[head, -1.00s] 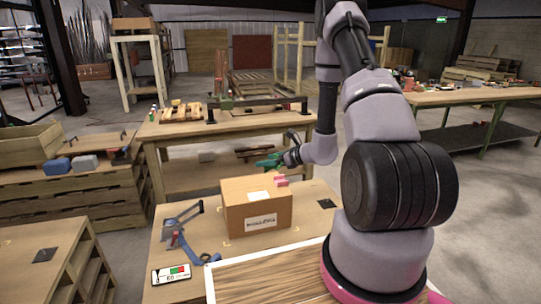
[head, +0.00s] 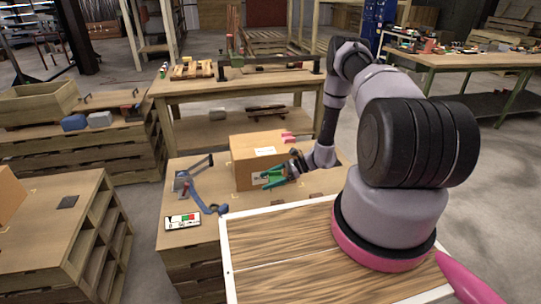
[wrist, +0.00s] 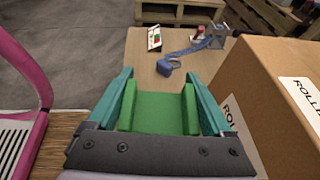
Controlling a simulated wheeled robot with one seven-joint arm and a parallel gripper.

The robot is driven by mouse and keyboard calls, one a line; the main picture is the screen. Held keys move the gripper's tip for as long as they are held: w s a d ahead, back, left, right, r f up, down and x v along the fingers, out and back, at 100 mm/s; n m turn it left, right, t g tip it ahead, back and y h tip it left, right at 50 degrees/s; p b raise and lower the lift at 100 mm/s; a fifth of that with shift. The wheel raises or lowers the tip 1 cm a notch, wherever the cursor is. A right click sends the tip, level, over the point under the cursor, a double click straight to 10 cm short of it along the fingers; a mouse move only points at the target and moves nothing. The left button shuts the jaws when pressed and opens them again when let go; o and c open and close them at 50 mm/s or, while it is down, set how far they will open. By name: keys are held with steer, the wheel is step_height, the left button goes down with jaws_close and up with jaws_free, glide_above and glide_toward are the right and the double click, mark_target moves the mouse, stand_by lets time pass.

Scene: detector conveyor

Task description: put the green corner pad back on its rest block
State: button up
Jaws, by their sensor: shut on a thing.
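The green corner pad (wrist: 160,112) sits between the two teal fingers of my gripper (wrist: 165,92) in the wrist view, and they are shut on it. In the head view my gripper (head: 275,177) is low in front of the cardboard box (head: 243,158), near its front face, above the packing table (head: 240,203). The pad is too small there to tell apart from the fingers. In the wrist view the box (wrist: 262,85) stands close on the right of the gripper. I cannot pick out the rest block in either view.
A pink piece (head: 288,135) is at the box's top back right. A blue-and-grey tape dispenser (head: 207,205) and a display card (head: 183,222) with red and green marks are on the table's left. Bare tabletop lies between them and the gripper.

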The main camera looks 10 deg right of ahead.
steer(key=s+f, duration=0.1)
steer(key=s+f+n+g, duration=0.1)
steer(key=f, duration=0.1)
steer(key=shift+a+f, duration=0.1)
steer(key=shift+f, duration=0.1)
steer(key=shift+f, duration=0.1)
steer(key=shift+f, duration=2.6)
steer(key=shift+f, duration=2.2)
steer(key=o, duration=1.2)
steer(key=v, duration=1.1)
steer(key=shift+w, duration=0.2)
